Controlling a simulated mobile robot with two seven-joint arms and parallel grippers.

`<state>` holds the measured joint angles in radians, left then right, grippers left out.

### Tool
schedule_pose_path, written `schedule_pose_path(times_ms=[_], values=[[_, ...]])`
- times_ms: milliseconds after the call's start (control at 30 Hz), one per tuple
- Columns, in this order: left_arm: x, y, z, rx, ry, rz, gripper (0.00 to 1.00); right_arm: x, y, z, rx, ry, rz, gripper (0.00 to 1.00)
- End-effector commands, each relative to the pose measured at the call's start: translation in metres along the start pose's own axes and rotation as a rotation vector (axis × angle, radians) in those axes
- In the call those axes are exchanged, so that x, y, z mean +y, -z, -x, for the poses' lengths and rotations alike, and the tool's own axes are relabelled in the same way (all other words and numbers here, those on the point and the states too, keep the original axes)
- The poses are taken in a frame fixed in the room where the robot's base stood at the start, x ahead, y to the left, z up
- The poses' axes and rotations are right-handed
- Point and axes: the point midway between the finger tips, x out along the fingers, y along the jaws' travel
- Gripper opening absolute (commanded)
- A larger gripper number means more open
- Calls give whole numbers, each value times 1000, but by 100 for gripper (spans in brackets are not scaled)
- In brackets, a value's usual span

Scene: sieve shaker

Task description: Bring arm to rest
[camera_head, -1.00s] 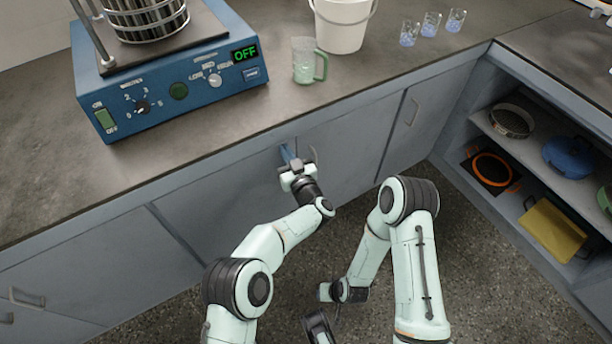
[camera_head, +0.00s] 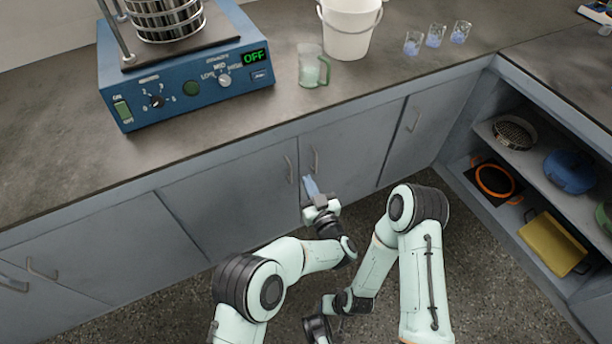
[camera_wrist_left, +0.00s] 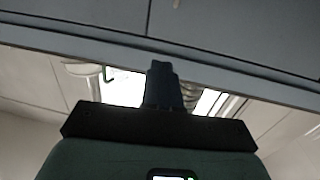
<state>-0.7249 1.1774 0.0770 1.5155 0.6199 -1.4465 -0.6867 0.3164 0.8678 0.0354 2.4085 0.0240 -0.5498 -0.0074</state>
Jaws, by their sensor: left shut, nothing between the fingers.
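My left gripper (camera_head: 310,188) is in front of the cabinet doors, below the counter edge, with its fingers pointing up. It is shut and empty. In the left wrist view the closed fingers (camera_wrist_left: 162,86) stand up in the middle, with the cabinet front and counter edge above them. My right arm (camera_head: 408,240) is folded low on the right in the head view. The right gripper (camera_head: 318,328) is only partly seen at the bottom edge, and its fingers cannot be made out.
The blue sieve shaker (camera_head: 190,85) stands on the counter, its display reading OFF. A glass mug (camera_head: 313,68), a white bucket (camera_head: 348,30) and small beakers (camera_head: 436,36) stand right of it. Cabinet handles (camera_head: 290,170) stick out.

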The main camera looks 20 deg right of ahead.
Motion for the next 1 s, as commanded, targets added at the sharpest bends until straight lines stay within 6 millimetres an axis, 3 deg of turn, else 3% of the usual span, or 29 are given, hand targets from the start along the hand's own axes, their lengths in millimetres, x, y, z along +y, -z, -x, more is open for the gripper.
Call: schedule_pose_path(times_ms=[300,433,567,667,800,900,1000], values=[[-2,-3,2,-6,-1,-1,0,0,-1,0,-3,0,0,34],[-27,-28,-7,-68,-12,-2,0,0,-1,0,-3,0,0,34],[-86,-85,-14,-229,-35,16,0,0,-1,0,-3,0,0,34],[-141,-137,-2,-401,-49,54,0,0,-1,0,-2,0,0,34],[-216,-201,41,-657,-37,136,0,0,-1,0,-2,0,0,34],[-263,-235,88,-841,-9,213,0,0,-1,0,-2,0,0,34],[-298,-258,139,-1008,25,294,0,0,-1,0,-2,0,0,34]])
